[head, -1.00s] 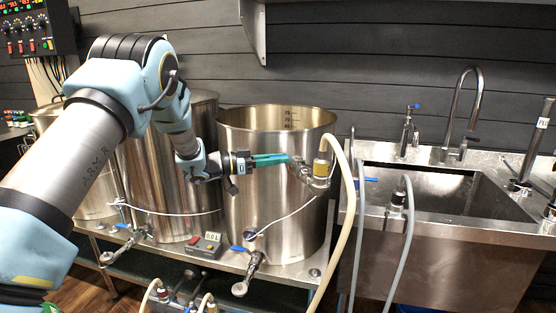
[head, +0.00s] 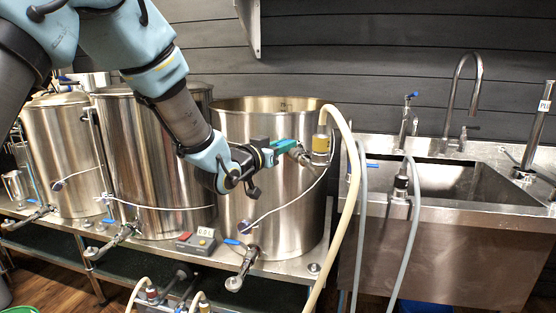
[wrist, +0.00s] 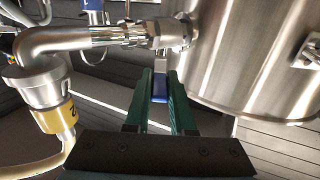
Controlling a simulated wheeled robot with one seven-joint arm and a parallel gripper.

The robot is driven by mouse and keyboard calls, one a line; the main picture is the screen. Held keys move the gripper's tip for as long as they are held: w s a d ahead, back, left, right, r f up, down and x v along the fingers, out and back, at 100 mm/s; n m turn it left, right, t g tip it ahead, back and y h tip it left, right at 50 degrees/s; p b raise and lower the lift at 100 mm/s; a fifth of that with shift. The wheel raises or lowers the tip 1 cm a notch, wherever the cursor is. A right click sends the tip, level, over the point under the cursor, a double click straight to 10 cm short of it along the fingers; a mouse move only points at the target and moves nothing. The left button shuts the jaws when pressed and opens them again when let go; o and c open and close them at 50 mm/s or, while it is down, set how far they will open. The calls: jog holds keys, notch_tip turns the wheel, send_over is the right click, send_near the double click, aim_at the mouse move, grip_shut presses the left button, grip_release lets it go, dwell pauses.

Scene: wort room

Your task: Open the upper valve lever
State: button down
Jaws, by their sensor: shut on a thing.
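The upper valve sits high on the right-hand kettle (head: 285,205), with a steel elbow (wrist: 85,38) running to a yellow-collared hose fitting (head: 320,145). Its blue lever (wrist: 160,86) shows between my green fingers in the wrist view. In the head view the lever is hidden by the gripper. My gripper (head: 285,146) reaches the valve from the left and front. It is shut on the blue lever (wrist: 160,78), with the steel elbow and kettle wall close by.
A pale hose (head: 349,190) hangs down from the fitting. A lower valve (head: 243,268) with a blue handle is on the same kettle, near a small control box (head: 196,242). A steel sink (head: 440,185) stands to the right, with grey hoses in front.

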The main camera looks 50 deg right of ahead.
jog(key=shift+s+d+n+t+y+b, duration=0.1)
jog(key=shift+s+n+t+y+b, duration=0.3)
jog(key=shift+n+t+b, duration=0.45)
jog(key=shift+s+d+n+t+y+b, duration=0.15)
jog(key=shift+s+n+t+y+b, duration=0.2)
jog(key=shift+n+t+b, duration=0.55)
jog(key=shift+s+d+n+t+y+b, duration=0.1)
jog(key=shift+s+n+t+y+b, duration=0.3)
jog(key=shift+t, duration=0.75)
jog(key=shift+s, duration=0.1)
jog(key=c, duration=0.8)
grip_release()
jog(key=shift+o, duration=0.2)
jog(key=b+v, duration=0.2)
jog(key=v, duration=0.8)
jog(key=shift+s+a+f, duration=0.15)
jog(key=shift+s+a, duration=0.05)
jog(key=shift+a, duration=0.05)
